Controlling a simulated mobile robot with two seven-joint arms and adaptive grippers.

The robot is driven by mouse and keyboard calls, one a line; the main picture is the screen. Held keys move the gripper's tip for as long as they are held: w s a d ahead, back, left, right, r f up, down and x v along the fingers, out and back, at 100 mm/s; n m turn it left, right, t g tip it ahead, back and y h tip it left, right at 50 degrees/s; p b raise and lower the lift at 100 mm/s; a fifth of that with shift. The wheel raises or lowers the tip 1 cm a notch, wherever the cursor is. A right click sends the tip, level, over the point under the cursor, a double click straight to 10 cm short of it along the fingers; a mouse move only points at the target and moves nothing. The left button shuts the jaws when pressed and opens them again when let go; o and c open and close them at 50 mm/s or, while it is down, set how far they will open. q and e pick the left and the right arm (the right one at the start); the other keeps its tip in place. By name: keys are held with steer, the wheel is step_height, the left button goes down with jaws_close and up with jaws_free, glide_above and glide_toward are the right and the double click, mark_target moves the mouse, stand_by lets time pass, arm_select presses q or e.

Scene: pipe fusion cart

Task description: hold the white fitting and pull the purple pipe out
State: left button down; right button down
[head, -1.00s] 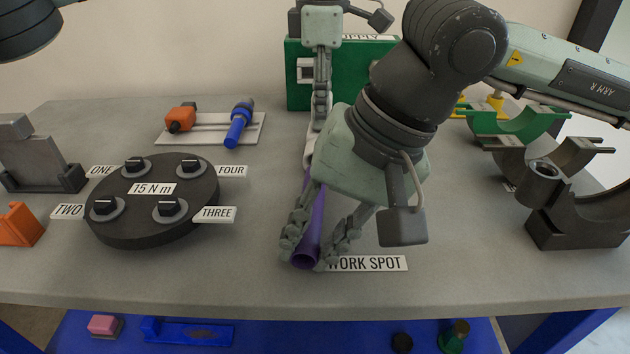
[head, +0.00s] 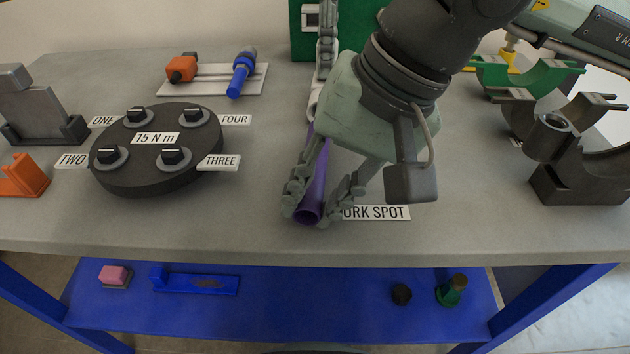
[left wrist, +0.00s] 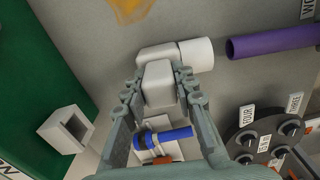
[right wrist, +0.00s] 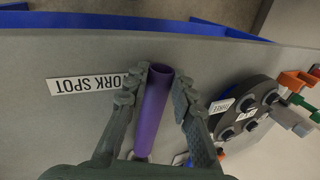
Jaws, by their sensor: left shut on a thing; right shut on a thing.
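The white fitting (left wrist: 196,53) is an elbow-shaped piece in the left wrist view. My left gripper (left wrist: 158,85) is shut on it. In the head view only a small part of the fitting (head: 314,104) shows, beside my right gripper's body. The purple pipe (left wrist: 268,41) lies in line with the fitting's socket, with a narrow gap between their ends. In the head view the pipe (head: 317,180) points toward the table's front edge. My right gripper (head: 318,206) is shut around its near part. The right wrist view shows the pipe (right wrist: 152,118) between the fingers.
The WORK SPOT label (head: 376,212) is partly covered by my right gripper. A dark round dial block (head: 155,165) stands left. A white plate (head: 212,80) with orange and blue tools is behind it. Dark clamp holders (head: 575,180) stand right. The front table strip is clear.

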arm_select(q)
steer(key=shift+f, duration=0.2)
arm_select(e)
steer(key=shift+f, duration=0.35)
steer(key=c, duration=1.2)
jaws_free()
steer(key=shift+r, duration=0.1)
steer(key=v, duration=1.1)
steer(key=shift+d+r, duration=0.15)
steer(key=shift+r, duration=0.25)
arm_select(q)
steer(key=c, duration=1.2)
jaws_free()
steer(key=shift+o, duration=0.3)
steer(key=shift+r, duration=0.1)
steer(key=shift+r, duration=0.1)
